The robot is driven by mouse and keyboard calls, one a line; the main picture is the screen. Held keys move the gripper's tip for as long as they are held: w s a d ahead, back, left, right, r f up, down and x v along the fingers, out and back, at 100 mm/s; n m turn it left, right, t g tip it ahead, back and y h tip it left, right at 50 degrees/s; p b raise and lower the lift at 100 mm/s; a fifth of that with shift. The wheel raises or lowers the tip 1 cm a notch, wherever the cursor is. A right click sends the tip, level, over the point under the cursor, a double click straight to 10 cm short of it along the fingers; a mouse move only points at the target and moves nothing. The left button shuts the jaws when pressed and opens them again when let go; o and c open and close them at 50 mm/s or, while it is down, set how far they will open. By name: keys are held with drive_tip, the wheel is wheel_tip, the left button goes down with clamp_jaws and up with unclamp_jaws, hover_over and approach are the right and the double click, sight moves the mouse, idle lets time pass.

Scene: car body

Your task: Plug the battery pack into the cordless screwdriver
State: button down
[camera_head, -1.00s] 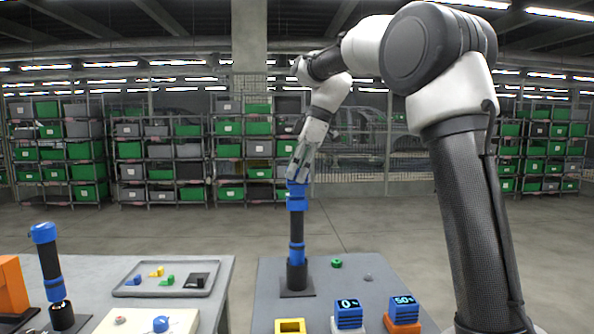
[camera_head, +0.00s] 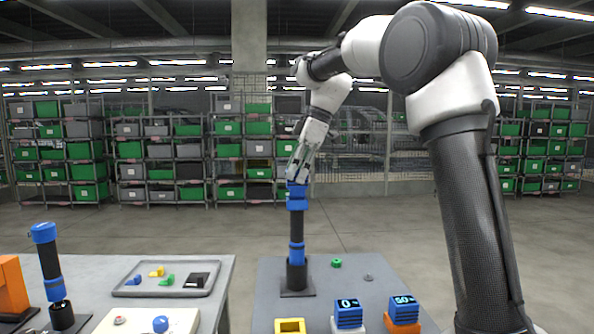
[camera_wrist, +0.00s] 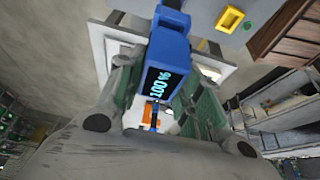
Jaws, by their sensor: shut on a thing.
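The cordless screwdriver (camera_head: 296,228), black with blue parts, stands upright in a dark holder (camera_head: 297,291) on the right-hand table. My gripper (camera_head: 297,176) is at its blue top end, pointing down. In the wrist view my gripper (camera_wrist: 165,95) is shut on a blue battery pack (camera_wrist: 173,52), whose dark display reads 100%. In the head view the fingers hide most of the pack. Blue surfaces meet at the screwdriver's top, and I cannot tell whether the pack is fully seated.
Two more battery packs, one reading 0 (camera_head: 349,312) and one 50 (camera_head: 403,309), stand on blocks at the table's front. A yellow open block (camera_head: 289,326) and a green part (camera_head: 336,263) are nearby. A second screwdriver (camera_head: 50,268) stands on the left table beside a parts tray (camera_head: 140,292).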

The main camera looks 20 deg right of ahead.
drive_tip(key=shift+f, duration=1.45)
drive_tip(key=c, duration=0.9)
unclamp_jaws()
drive_tip(key=v, duration=1.2)
drive_tip(key=shift+s, duration=0.1)
drive_tip(key=s+d+f+m+t+h, duration=0.1)
drive_tip(key=s+d+f+m, duration=0.2)
drive_tip(key=s, duration=0.4)
drive_tip(key=s+d+f+m+t+h, duration=0.1)
drive_tip(key=s+d+f+m, duration=0.1)
drive_tip(key=s+m, duration=0.45)
drive_tip(key=s+d+f+m+h, duration=0.1)
drive_tip(key=s+d+f+m, duration=0.1)
drive_tip(key=s+f, duration=0.5)
drive_tip(key=s+d+f+m+t+h, duration=0.1)
drive_tip(key=s+d+f+m, duration=0.2)
drive_tip(key=s+f, duration=0.5)
drive_tip(key=s+m, duration=0.1)
drive_tip(key=s, duration=0.2)
drive_tip(key=shift+s+d+f+t, duration=0.2)
drive_tip(key=shift+s+f+t, duration=0.05)
drive_tip(key=shift+f+t, duration=0.05)
